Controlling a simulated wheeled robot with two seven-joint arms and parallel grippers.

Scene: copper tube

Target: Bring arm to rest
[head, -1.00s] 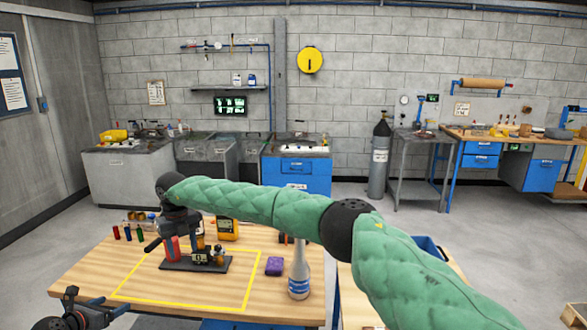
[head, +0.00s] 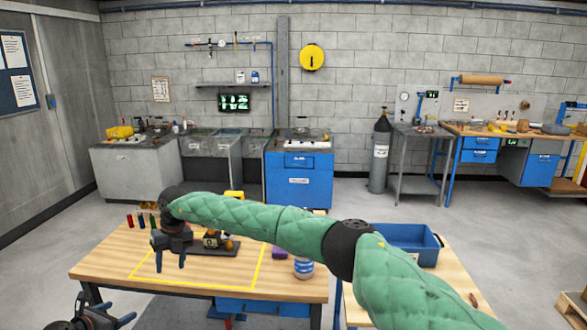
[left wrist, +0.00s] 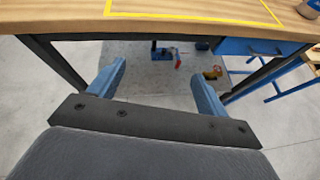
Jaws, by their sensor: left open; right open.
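My right arm, in a green padded sleeve, comes in from the right of the head view and reaches left over the wooden table (head: 100,272). Its gripper (head: 171,262) is open, fingers pointing down, with nothing between them. It shows in front of the left end of a dark fixture plate (head: 222,249) carrying small parts. My left gripper (head: 122,322) is low at the bottom left, in front of the table. The left wrist view shows it open and empty (left wrist: 155,92), facing the space beneath the tabletop.
Several small coloured cylinders (head: 142,221) stand at the table's back left. A blue bin (head: 408,246) sits on a second table (head: 455,285). Yellow tape (head: 200,288) outlines the work area.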

